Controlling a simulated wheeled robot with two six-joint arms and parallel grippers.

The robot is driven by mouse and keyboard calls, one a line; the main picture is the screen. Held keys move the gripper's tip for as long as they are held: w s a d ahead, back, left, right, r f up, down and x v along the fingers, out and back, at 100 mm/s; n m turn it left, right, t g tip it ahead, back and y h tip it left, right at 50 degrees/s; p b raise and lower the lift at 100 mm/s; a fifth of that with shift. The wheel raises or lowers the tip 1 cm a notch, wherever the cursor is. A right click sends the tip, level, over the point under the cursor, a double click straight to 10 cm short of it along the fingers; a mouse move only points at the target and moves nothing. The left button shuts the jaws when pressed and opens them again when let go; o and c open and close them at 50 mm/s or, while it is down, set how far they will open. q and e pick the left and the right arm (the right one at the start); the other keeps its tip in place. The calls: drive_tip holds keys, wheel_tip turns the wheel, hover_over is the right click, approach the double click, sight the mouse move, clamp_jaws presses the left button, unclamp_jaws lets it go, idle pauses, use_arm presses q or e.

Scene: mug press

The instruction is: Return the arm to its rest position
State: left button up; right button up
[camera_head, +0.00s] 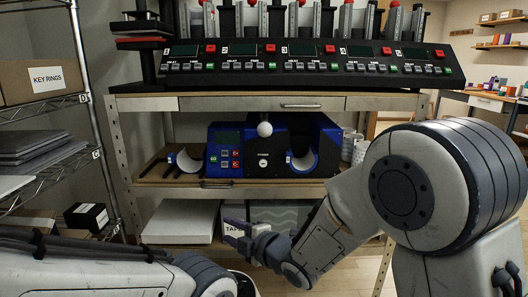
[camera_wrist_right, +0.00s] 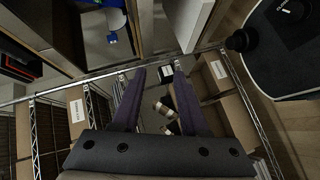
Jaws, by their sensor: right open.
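The blue mug press (camera_head: 225,152) sits on the middle shelf of the wooden bench in the head view. It has a small screen, buttons and a round light knob in front. My right gripper (camera_head: 233,230) is low in front of the bench, below and apart from the press. In the right wrist view its two purple fingers (camera_wrist_right: 159,68) are spread with nothing held between them. My left arm lies along the bottom left of the head view, and its gripper is out of view.
A row of heat presses with control panels (camera_head: 300,66) stands on the bench top. White mugs (camera_head: 352,146) stand right of the mug press. A wire rack with a KEY RINGS box (camera_head: 45,80) is at the left. White (camera_head: 180,222) and other boxes fill the lower shelf.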

drive_tip(key=s+d+f+m+g+h, duration=0.1)
drive_tip(key=s+d+m+g+h, duration=0.3)
drive_tip(key=s, duration=0.6)
drive_tip(key=s+d+f+m+g+h+p, duration=0.1)
drive_tip(key=s+d+f+m+g+h, duration=0.2)
drive_tip(key=s+m, duration=0.55)
drive_tip(key=s+d+m+g+h, duration=0.2)
drive_tip(key=s+d+m+g, duration=0.3)
drive_tip(key=s, duration=0.7)
wheel_tip(320, 180, up, 36)
drive_tip(key=n+t+p, duration=0.1)
drive_tip(key=p, duration=3.5)
drive_tip(key=shift+d, duration=0.2)
drive_tip(key=shift+w+f, duration=0.1)
